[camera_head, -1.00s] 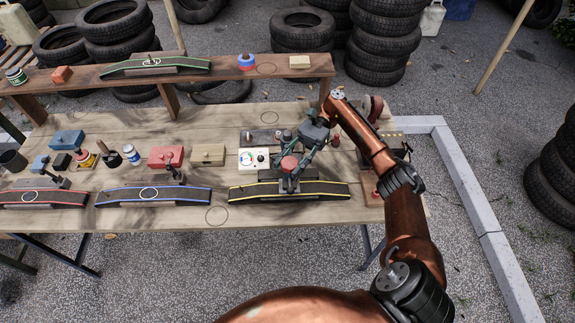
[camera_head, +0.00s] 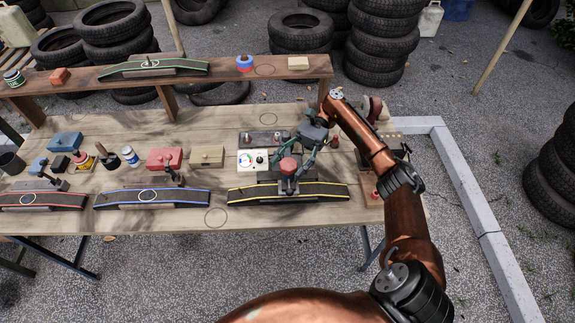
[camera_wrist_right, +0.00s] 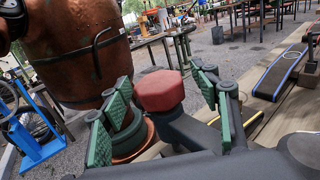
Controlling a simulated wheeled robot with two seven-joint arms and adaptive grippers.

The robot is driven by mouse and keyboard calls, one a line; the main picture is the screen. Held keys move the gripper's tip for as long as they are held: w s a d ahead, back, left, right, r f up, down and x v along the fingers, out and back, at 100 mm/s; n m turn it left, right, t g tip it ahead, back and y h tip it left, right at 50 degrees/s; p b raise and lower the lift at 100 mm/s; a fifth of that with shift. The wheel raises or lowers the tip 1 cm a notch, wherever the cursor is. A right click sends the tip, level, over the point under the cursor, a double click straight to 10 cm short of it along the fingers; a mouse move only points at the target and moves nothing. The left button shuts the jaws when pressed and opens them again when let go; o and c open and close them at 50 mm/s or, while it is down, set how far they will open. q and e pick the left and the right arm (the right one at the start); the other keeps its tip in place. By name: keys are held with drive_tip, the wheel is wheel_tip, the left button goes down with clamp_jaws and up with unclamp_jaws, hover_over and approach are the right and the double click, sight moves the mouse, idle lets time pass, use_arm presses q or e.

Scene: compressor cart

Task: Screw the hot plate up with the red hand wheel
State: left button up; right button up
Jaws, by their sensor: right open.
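The red hand wheel (camera_head: 288,166) stands on top of a dark clamp at the yellow-edged black strip (camera_head: 325,190) on the table. In the right wrist view the wheel (camera_wrist_right: 160,90) is a faceted red knob above a dark arm. My right gripper (camera_head: 292,158) is open around it, with green finger pads on both sides and visible gaps to the wheel in the wrist view (camera_wrist_right: 162,112). The hot plate is not clearly distinguishable; the clamp and gripper cover that area. My left gripper is out of view.
A white gauge box (camera_head: 252,161) stands just left of the clamp. Blue-edged (camera_head: 185,197) and red-edged (camera_head: 60,200) strips lie further left with their own clamps. A wooden shelf (camera_head: 215,75) runs along the back. Bare tabletop shows around the marked circle (camera_head: 215,217).

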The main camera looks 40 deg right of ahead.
sight(288, 163)
wheel_tip(288, 163, up, 10)
drive_tip(key=shift+f, duration=0.2)
drive_tip(key=shift+r, duration=0.1)
